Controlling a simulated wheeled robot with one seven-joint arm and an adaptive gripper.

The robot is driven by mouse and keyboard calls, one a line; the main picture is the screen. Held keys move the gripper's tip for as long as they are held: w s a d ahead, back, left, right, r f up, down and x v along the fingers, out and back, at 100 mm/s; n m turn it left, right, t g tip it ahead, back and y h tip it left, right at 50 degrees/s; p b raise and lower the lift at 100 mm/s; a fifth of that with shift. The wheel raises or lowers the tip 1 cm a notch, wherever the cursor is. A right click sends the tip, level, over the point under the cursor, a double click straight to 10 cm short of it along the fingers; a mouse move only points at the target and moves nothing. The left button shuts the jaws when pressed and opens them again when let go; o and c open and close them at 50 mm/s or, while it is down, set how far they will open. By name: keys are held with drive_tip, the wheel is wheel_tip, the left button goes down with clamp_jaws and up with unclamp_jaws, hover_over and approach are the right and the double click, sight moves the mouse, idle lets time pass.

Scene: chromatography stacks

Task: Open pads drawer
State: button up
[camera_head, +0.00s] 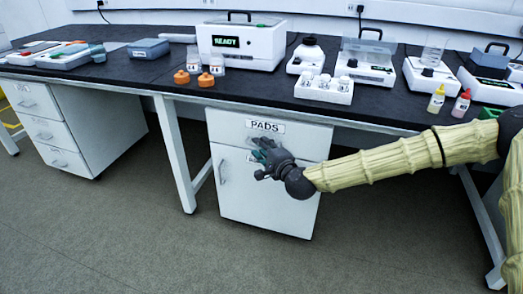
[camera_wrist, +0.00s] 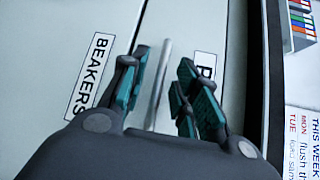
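The pads drawer (camera_head: 226,125) is the top white front of a cabinet under the bench, marked by a PADS label (camera_head: 265,126). It looks closed. My gripper (camera_head: 266,158) is in front of the drawer's lower part and hides its handle in the head view. In the wrist view my gripper (camera_wrist: 164,68) is open, with its teal-padded fingers apart. A thin grey bar handle (camera_wrist: 161,84) shows between the fingers, with gaps on both sides. The PADS label (camera_wrist: 203,68) is partly hidden behind the right finger.
Below the drawer is a white door with an upright handle (camera_head: 221,172); a BEAKERS label (camera_wrist: 90,75) shows beside the seam. The black bench top (camera_head: 180,87) overhangs above, carrying bottles and instruments. A table leg (camera_head: 177,155) stands left of the cabinet. Floor in front is clear.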

drive_tip(key=shift+w+a, duration=0.15)
drive_tip(key=shift+w, duration=0.1)
clamp_jaws()
drive_tip(key=shift+s, duration=0.1)
